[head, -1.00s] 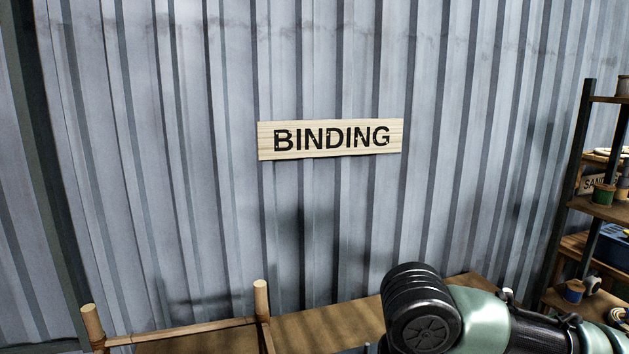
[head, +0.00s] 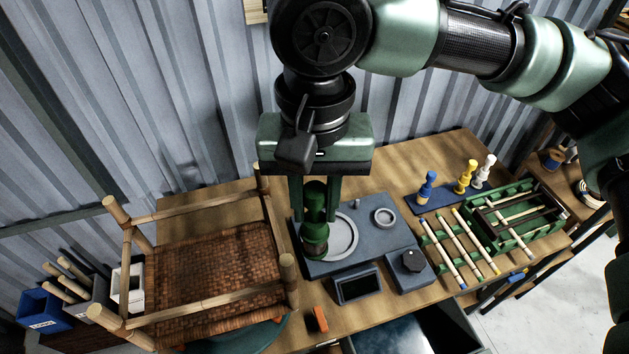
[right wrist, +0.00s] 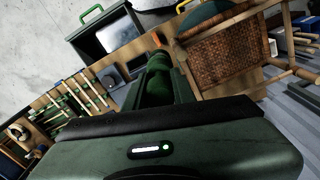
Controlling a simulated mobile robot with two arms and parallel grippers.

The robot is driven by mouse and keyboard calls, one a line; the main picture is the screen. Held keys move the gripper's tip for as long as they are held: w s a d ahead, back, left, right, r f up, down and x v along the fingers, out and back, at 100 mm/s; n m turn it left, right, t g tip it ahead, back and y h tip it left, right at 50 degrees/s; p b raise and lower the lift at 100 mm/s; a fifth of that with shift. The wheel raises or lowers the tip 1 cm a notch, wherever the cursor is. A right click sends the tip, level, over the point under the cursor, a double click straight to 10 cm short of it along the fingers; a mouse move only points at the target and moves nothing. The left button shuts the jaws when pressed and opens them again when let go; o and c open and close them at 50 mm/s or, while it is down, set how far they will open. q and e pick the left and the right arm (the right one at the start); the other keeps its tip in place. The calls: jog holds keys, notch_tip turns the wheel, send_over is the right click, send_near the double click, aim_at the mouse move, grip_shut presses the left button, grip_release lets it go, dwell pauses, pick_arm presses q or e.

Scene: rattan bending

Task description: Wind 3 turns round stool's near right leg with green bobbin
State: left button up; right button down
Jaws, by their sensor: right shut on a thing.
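The stool stands on the bench with its legs up, and its woven seat (head: 205,265) shows between them. Its near right leg (head: 288,268) rises at the right front corner; I cannot make out any winding on it. My right gripper (head: 315,203) is shut on the green bobbin (head: 315,238) and holds it upright, behind and a little right of that leg, apart from it in the picture. In the right wrist view the bobbin (right wrist: 158,82) sits between the fingers, with the stool seat (right wrist: 222,55) to the right. My left gripper is not in view.
A grey plate with a round dish (head: 342,238) lies beneath and right of the bobbin. Blue, yellow and white bobbins (head: 465,178) stand on a blue rack at the back. Rods and a green rack (head: 520,240) lie right. An orange block (head: 317,319) is at the front.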

aim_at(314, 223)
notch_tip(314, 223, down, 5)
jog(key=shift+w+r+b, duration=0.1)
jog(key=shift+w+b, duration=0.05)
jog(key=shift+b, duration=0.75)
notch_tip(314, 223, down, 9)
jog(key=b, duration=0.3)
jog(key=shift+r, duration=0.15)
